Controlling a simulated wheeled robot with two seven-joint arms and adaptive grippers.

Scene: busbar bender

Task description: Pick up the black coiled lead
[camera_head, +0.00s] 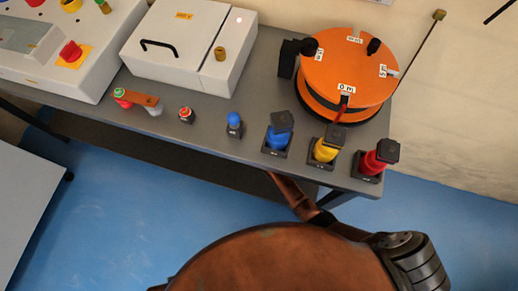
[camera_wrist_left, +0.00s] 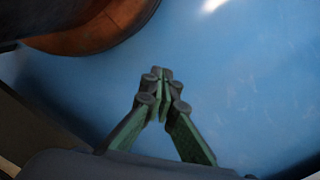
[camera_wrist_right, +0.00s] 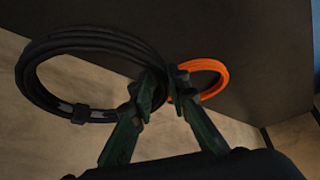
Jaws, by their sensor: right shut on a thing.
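The black coiled lead (camera_wrist_right: 95,43) is a round bundle of dark loops in the right wrist view, with a small black tie at its lower side. My right gripper (camera_wrist_right: 165,84) is shut on its right edge; the fingertips partly hide the place of contact. The coil extends left from the fingers. An orange coil (camera_wrist_right: 222,75) shows just right of the fingertips; I cannot tell if it touches them. My left gripper (camera_wrist_left: 162,82) is shut and empty above the blue floor. Neither gripper nor the black lead shows in the head view.
The grey table (camera_head: 205,133) holds a white box (camera_head: 185,48), an orange drum (camera_head: 350,72) and a control panel (camera_head: 55,45). Blue, yellow and red connectors (camera_head: 375,160) stand along its front right edge. A dark surface (camera_wrist_right: 250,40) lies close above the coils. The blue floor (camera_head: 130,215) is open.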

